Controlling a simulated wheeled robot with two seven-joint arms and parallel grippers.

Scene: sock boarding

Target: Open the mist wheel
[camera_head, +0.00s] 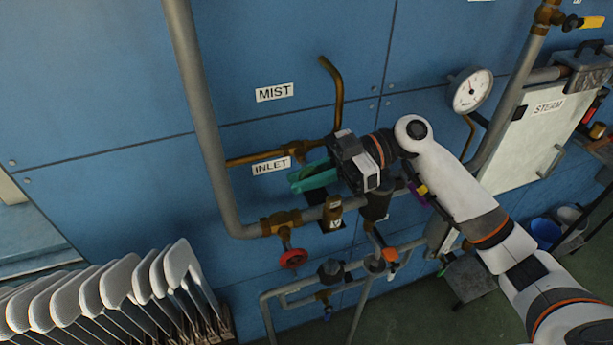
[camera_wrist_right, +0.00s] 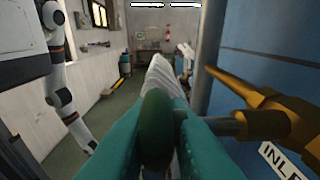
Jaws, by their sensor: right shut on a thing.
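My right gripper (camera_head: 312,178), with teal fingers, is at the brass pipework below the MIST sign (camera_head: 275,92) and beside the INLET sign (camera_head: 271,166). In the right wrist view the fingers are shut on a dark green wheel (camera_wrist_right: 156,128), which sits between them. A grey stem (camera_wrist_right: 222,125) runs from the wheel side to a brass valve body (camera_wrist_right: 270,112). In the head view the gripper hides the green wheel. I cannot tell how far the wheel is turned. My left gripper is not in view.
A red wheel (camera_head: 293,258) is on the lower pipe. A vertical grey pipe (camera_head: 200,110) stands left of the gripper. A gauge (camera_head: 470,91) and the STEAM cabinet (camera_head: 522,140) are at right. White sock boards (camera_head: 120,283) stand at lower left.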

